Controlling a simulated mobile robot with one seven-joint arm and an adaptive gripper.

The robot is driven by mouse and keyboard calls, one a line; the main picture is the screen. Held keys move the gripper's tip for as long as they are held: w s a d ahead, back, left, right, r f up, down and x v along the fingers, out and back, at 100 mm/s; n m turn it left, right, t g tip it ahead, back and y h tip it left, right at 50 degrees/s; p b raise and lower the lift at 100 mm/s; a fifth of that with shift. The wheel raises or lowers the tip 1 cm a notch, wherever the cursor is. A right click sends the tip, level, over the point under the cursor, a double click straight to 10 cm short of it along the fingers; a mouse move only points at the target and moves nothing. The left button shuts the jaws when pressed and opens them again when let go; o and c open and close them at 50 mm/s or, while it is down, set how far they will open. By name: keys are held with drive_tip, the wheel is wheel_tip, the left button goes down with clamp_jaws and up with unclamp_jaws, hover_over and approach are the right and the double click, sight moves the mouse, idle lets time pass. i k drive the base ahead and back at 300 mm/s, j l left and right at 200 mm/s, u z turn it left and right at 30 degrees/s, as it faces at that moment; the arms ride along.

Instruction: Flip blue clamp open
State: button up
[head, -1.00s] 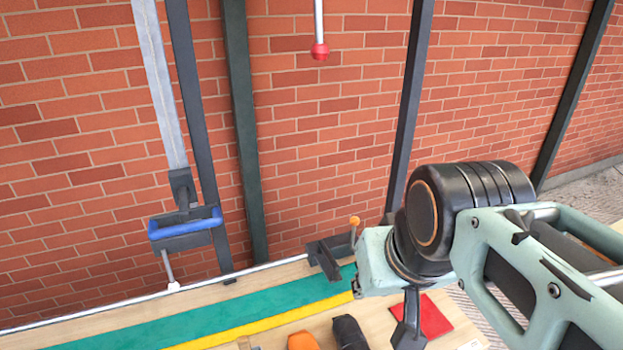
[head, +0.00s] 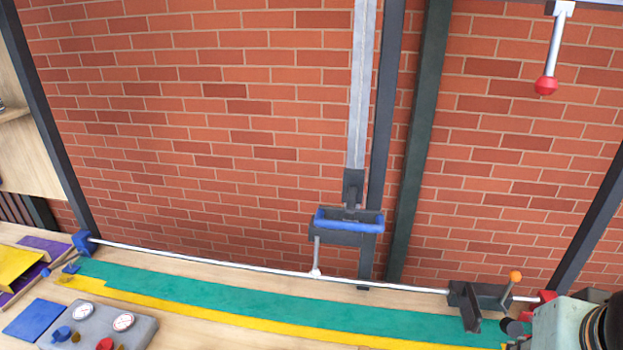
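A blue clamp-like fitting (head: 84,242) sits at the left end of a long metal rod (head: 230,261) above the bench's back edge, in the head view. It is small here, and I cannot tell whether it is open or shut. A second blue part, a blue-handled dark bracket (head: 348,222), hangs mid-picture on a vertical grey bar. I cannot tell for certain which is the task's clamp. My arm's pale green wrist shows only at the lower right corner, far from both blue parts. My gripper's fingers are not clearly in view.
A red fitting (head: 547,296) and an orange-knobbed lever (head: 514,277) are at the rod's right end. A red-tipped lever (head: 546,84) hangs above. A grey gauge panel (head: 105,325) and blue plate (head: 33,320) lie lower left. Green and yellow strips run along the bench. Dark posts stand before the brick wall.

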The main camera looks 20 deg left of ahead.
sight(65, 262)
drive_tip(key=u, duration=2.7)
drive_tip(key=i+j+u, duration=0.1)
drive_tip(key=i+j, duration=1.65)
drive_tip(key=i, duration=0.15)
